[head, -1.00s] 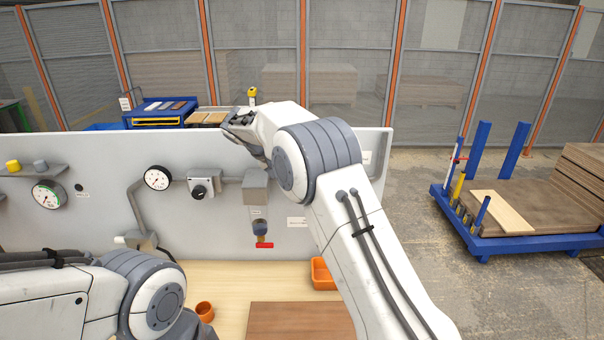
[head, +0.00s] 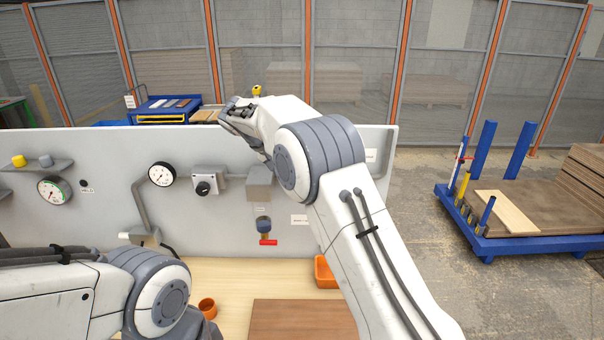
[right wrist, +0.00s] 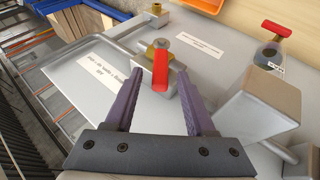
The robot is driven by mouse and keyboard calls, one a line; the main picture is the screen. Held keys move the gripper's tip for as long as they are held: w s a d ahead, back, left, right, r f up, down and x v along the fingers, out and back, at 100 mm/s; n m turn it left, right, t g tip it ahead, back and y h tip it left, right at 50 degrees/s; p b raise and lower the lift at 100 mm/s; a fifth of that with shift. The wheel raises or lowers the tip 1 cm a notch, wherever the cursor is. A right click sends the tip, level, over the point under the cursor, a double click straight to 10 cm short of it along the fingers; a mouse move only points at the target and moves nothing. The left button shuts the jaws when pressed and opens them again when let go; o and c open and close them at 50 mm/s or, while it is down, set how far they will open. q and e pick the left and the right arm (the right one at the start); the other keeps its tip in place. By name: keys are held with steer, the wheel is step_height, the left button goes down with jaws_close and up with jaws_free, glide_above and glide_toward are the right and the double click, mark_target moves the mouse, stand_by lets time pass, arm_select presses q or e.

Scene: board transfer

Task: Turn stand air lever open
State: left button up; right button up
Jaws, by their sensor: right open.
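In the right wrist view a red lever (right wrist: 160,71) stands on a grey valve block with a brass fitting behind it, at a pipe on the panel. My right gripper (right wrist: 154,82) is open, its two purple fingers on either side of the red lever. I cannot tell whether they touch it. In the head view this lever and the right gripper are hidden behind my right arm. A second red lever (head: 268,242) sits below a dark round valve under a grey box, and it also shows in the right wrist view (right wrist: 277,28).
The grey panel (head: 110,200) carries gauges (head: 161,174), a black knob (head: 203,188) and pipes. An orange bin (head: 325,272), an orange cup (head: 207,308) and a brown board (head: 300,320) are on the wooden bench. A blue board cart (head: 530,243) stands to the right.

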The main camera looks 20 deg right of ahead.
arm_select(q)
steer(key=shift+f+b, duration=0.55)
steer(key=shift+f, duration=0.25)
arm_select(e)
steer(key=v, duration=0.8)
steer(key=shift+a+r, duration=0.2)
steer(key=shift+s, duration=0.1)
